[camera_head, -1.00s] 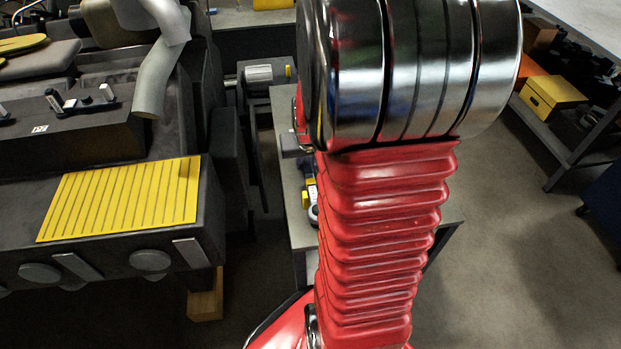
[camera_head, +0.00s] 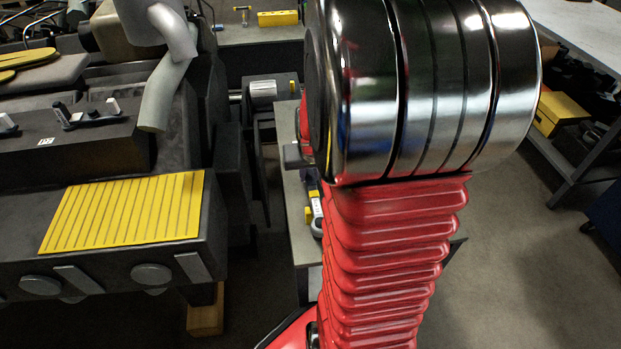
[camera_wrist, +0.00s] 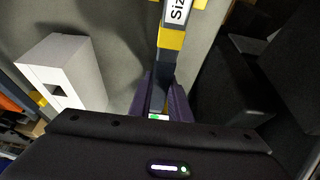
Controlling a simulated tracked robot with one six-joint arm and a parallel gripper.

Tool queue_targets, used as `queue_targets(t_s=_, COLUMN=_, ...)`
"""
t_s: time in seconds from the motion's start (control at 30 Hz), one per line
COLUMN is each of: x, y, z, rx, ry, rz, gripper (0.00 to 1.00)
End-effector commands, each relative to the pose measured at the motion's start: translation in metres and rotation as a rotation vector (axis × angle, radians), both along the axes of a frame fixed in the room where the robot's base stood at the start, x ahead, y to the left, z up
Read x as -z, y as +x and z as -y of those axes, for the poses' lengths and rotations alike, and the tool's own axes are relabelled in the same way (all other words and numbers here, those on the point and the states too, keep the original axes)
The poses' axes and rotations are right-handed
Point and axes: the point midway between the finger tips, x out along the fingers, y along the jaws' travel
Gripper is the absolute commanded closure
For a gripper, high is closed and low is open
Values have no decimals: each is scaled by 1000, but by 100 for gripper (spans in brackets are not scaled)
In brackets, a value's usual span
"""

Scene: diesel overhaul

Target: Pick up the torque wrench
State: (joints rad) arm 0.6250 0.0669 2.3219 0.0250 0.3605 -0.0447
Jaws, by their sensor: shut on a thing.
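The torque wrench (camera_wrist: 165,62) is a slim dark tool with yellow bands and a white label carrying large black letters. In the wrist view it runs from the top edge down between the purple fingers of my gripper (camera_wrist: 160,100), which is shut on it. In the head view, part of a yellow-banded tool with a white label (camera_head: 316,206) shows just left of my red arm; it looks like the same wrench. My arm hides most of my gripper there. I cannot tell whether the wrench touches the surface beneath it.
A grey bench (camera_head: 301,220) stands behind my arm. At left is a large dark engine (camera_head: 70,150) with a yellow slatted plate (camera_head: 125,212). A shelf at right holds a yellow box (camera_head: 558,110). A white block (camera_wrist: 62,68) stands at left in the wrist view. Open floor lies at right.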

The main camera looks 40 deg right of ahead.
Motion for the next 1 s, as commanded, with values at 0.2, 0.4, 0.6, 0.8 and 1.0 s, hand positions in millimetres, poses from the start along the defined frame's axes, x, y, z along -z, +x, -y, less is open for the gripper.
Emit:
queue_targets(t_s=0.2, x=-35, y=1, z=1, rx=0, ry=-5, rz=7, gripper=100)
queue_targets(t_s=0.4, x=-67, y=1, z=1, rx=0, ry=-3, rz=5, gripper=100)
queue_targets(t_s=0.6, x=-85, y=1, z=0, rx=1, ry=-2, rz=4, gripper=100)
queue_targets(t_s=0.8, x=-87, y=0, z=0, rx=0, ry=-1, rz=2, gripper=100)
queue_targets(t_s=1.0, x=-87, y=0, z=0, rx=1, ry=-1, rz=2, gripper=100)
